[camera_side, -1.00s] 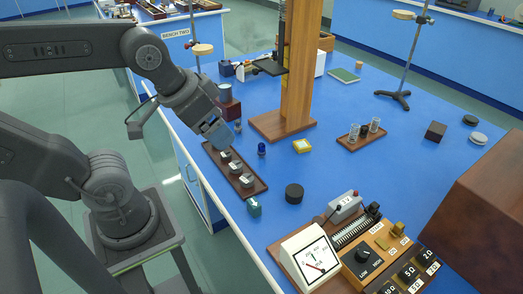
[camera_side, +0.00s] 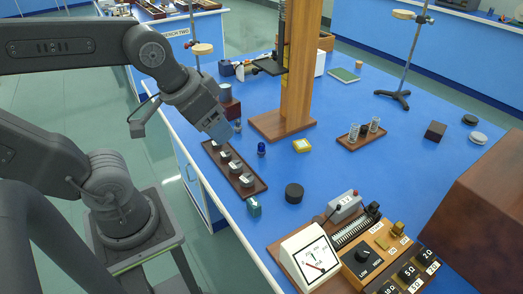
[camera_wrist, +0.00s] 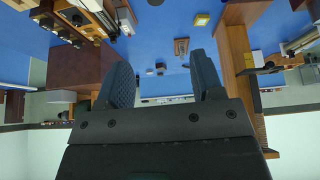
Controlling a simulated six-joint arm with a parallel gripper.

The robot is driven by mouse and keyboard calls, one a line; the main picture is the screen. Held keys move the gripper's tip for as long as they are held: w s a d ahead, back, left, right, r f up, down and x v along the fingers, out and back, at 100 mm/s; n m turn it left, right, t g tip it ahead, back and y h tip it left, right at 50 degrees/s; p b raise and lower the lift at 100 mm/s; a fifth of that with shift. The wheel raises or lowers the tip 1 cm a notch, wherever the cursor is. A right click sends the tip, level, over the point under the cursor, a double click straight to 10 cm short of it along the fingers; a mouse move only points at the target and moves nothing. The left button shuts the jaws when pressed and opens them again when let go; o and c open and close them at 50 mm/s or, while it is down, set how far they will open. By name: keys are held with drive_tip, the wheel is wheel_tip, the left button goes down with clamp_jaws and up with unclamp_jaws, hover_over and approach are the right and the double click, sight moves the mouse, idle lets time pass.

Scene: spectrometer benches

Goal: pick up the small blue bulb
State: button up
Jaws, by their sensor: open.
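The small blue bulb (camera_side: 261,149) stands upright on the blue bench top, right of a long brown tray (camera_side: 256,188). I cannot pick it out in the wrist view. My gripper (camera_side: 222,131) is above the far end of that tray, up and to the left of the bulb and apart from it. In the wrist view my gripper (camera_wrist: 161,78) shows two dark fingers spread apart with nothing between them.
The tray holds several small metal-topped pieces. A yellow box (camera_side: 302,146) and a wooden post (camera_side: 298,85) are right of the bulb. A black cylinder (camera_side: 294,193) and a teal block (camera_side: 254,206) are nearer. A dark red box (camera_side: 230,107) is behind the gripper.

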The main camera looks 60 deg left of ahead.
drive_tip(key=w+a+n+g, duration=0.2)
drive_tip(key=w+a+n, duration=0.1)
drive_tip(key=w+n, duration=0.3)
drive_tip(key=n+g, duration=0.4)
drive_tip(key=n, duration=1)
hover_over(261, 144)
wheel_tip(261, 144, down, 16)
drive_tip(key=f, duration=0.8)
drive_tip(key=shift+s+d, duration=0.15)
drive_tip(key=shift+s, duration=0.15)
drive_tip(key=shift+w+f, duration=0.2)
drive_tip(key=shift+f, duration=1.1)
drive_tip(key=shift+w+f, duration=0.15)
drive_tip(key=shift+f, duration=1.1)
drive_tip(key=shift+c, duration=0.3)
drive_tip(key=c, duration=0.9)
